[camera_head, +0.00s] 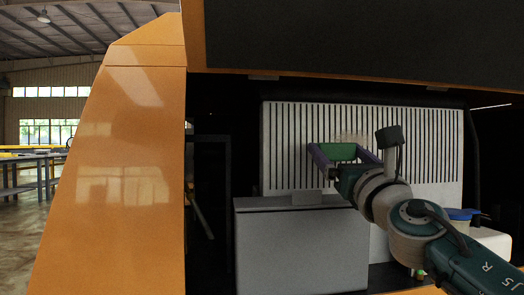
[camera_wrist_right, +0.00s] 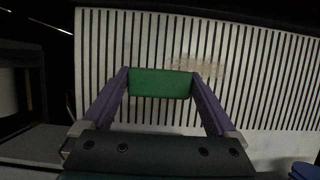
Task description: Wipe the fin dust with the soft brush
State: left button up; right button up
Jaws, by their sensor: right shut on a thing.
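The white finned panel (camera_head: 290,150) stands upright inside the orange housing, with dark slots between its fins. It fills the right wrist view (camera_wrist_right: 270,90). A pale tan dust patch (camera_head: 352,136) lies on its upper middle. In the right wrist view the dust (camera_wrist_right: 208,66) is up and right of the green block. My right gripper (camera_head: 343,152) has purple fingers, shut on a green block (camera_wrist_right: 160,83), which I take for the soft brush. The block is in front of the fins; whether it touches them I cannot tell. Its bristles are not visible. My left gripper is out of view.
A grey box (camera_head: 295,245) stands below the panel. A blue object (camera_head: 462,213) sits at the right, near a white box (camera_head: 495,243). A dark raised cover (camera_head: 370,35) hangs above. The orange housing wall (camera_head: 125,150) bounds the left side.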

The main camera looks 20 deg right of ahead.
jog(key=shift+a+r+p, duration=0.1)
jog(key=shift+r+p, duration=0.7)
jog(key=shift+s+d+f, duration=0.1)
jog(key=shift+d+f, duration=0.05)
jog(key=shift+d, duration=0.25)
jog(key=shift+s+d+b, duration=0.25)
jog(key=shift+d+b, duration=0.15)
jog(key=shift+d, duration=0.55)
jog(key=shift+s+d+b, duration=0.2)
jog(key=shift+d+b, duration=0.15)
jog(key=shift+d, duration=0.6)
jog(key=shift+s+d+b, duration=0.25)
jog(key=shift+d+b, duration=0.15)
jog(key=shift+d, duration=0.75)
jog(key=shift+s+d+f+b, duration=0.15)
jog(key=shift+d+b, duration=0.2)
jog(key=shift+d, duration=0.2)
jog(key=shift+s+d+b, duration=0.1)
jog(key=shift+d+b, duration=0.25)
jog(key=shift+d, duration=0.15)
jog(key=d+b, duration=0.1)
jog(key=d, duration=0.1)
jog(key=s+d+b, duration=0.1)
jog(key=d, duration=0.1)
jog(key=shift+s+d+r, duration=0.1)
jog(key=shift+d+r, duration=0.05)
jog(key=shift+r, duration=0.05)
